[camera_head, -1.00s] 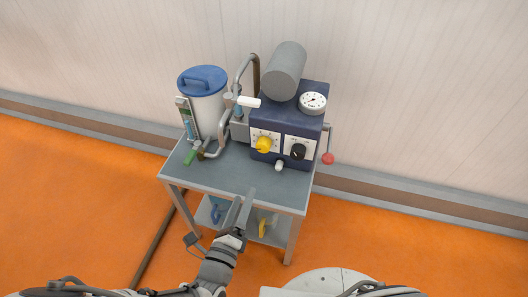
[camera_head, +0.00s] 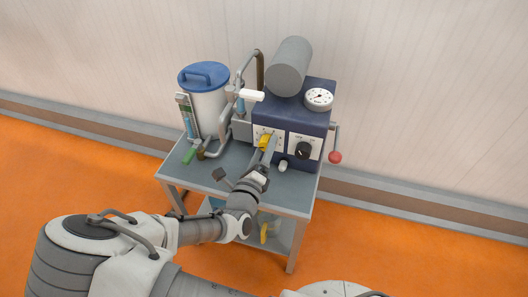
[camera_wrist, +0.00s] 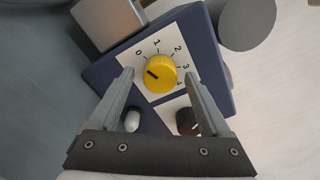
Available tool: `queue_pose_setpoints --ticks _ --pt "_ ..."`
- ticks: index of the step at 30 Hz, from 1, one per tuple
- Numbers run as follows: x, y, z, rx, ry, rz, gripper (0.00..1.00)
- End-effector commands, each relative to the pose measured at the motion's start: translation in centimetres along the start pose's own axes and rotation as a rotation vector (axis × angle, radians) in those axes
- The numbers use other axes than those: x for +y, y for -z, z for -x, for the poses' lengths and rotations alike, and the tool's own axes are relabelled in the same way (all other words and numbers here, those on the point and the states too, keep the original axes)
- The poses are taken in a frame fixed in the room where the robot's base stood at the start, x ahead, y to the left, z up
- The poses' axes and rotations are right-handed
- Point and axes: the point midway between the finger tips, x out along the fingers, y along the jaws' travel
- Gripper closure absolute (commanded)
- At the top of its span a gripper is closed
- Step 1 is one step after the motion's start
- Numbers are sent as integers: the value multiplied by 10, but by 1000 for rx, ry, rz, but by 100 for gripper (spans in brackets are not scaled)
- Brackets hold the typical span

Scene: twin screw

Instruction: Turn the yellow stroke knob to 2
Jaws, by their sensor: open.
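The yellow stroke knob (camera_head: 263,141) is on a white dial plate at the front of the dark blue pump box (camera_head: 295,125). In the wrist view the yellow knob (camera_wrist: 160,72) has numbers 0 to 4 around it. Its dark mark points left and slightly up, closest to 0. My gripper (camera_wrist: 159,76) is open, with one fingertip on each side of the knob and visible gaps between. In the head view my gripper (camera_head: 269,149) reaches up to the knob and partly covers it.
A black knob (camera_head: 303,151) is right of the yellow one, and a small white-tipped fitting (camera_head: 283,166) is below. A blue-lidded container (camera_head: 204,100) and pipes stand left. A red-ended lever (camera_head: 335,157) is at right. The grey table top (camera_head: 185,169) is mostly clear in front.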

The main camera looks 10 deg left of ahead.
Motion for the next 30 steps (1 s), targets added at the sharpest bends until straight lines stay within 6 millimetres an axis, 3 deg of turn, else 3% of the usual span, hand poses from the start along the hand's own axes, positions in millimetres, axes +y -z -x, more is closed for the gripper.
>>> queue_pose_setpoints --ticks 8,22,30 --pt "0 0 -2 0 0 -1 19" --pt "0 0 -1 0 1 0 100" --pt "-2 -1 -1 0 0 -24 100"
